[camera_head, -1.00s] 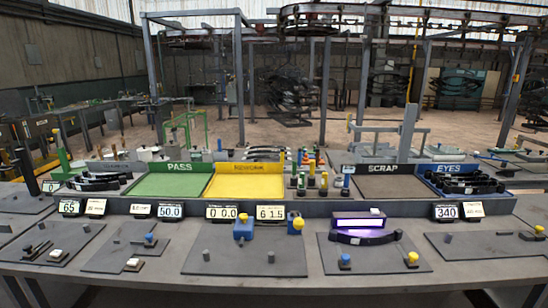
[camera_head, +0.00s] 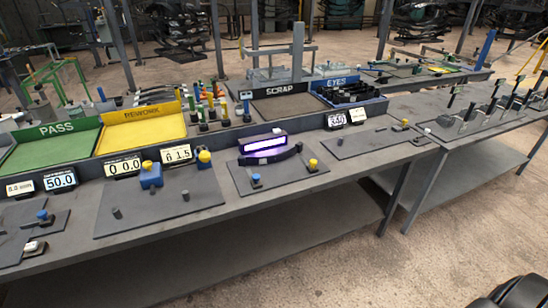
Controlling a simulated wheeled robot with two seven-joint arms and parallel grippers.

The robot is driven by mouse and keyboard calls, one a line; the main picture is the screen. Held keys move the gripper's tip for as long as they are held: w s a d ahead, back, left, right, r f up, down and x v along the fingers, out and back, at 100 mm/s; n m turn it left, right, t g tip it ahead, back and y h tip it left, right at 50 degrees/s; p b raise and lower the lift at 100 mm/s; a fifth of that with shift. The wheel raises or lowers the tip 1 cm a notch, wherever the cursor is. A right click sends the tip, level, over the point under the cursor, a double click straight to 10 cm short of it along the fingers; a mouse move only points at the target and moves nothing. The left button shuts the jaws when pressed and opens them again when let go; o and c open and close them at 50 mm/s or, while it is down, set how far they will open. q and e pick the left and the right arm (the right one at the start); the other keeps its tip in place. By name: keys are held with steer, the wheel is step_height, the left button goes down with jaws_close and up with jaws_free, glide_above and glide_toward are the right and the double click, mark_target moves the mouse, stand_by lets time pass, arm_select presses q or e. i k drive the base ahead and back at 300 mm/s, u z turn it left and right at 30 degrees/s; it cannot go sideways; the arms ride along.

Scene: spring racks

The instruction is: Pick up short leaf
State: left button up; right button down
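I cannot tell for certain which piece is the short leaf. A dark curved leaf (camera_head: 270,159) lies on the plate under the purple-lit lamp box (camera_head: 263,143), between a blue knob and a yellow knob. Several dark leaves (camera_head: 350,91) lie in the EYES tray (camera_head: 374,101) at the back. A small dark piece (camera_head: 412,131) lies on the plate right of the displays. Neither gripper's fingers show; only a dark rounded shape is at the bottom right corner.
The green PASS tray (camera_head: 48,150), yellow REWORK tray (camera_head: 145,131) and SCRAP tray (camera_head: 285,108) line the bench's back. A second table (camera_head: 470,130) with dark upright pieces stands at the right. The floor (camera_head: 400,270) in front is open.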

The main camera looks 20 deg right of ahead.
mark_target(243, 161)
steer(key=k, duration=0.45)
steer(key=z, duration=0.9)
steer(key=i, duration=1.35)
steer(key=u, duration=0.7)
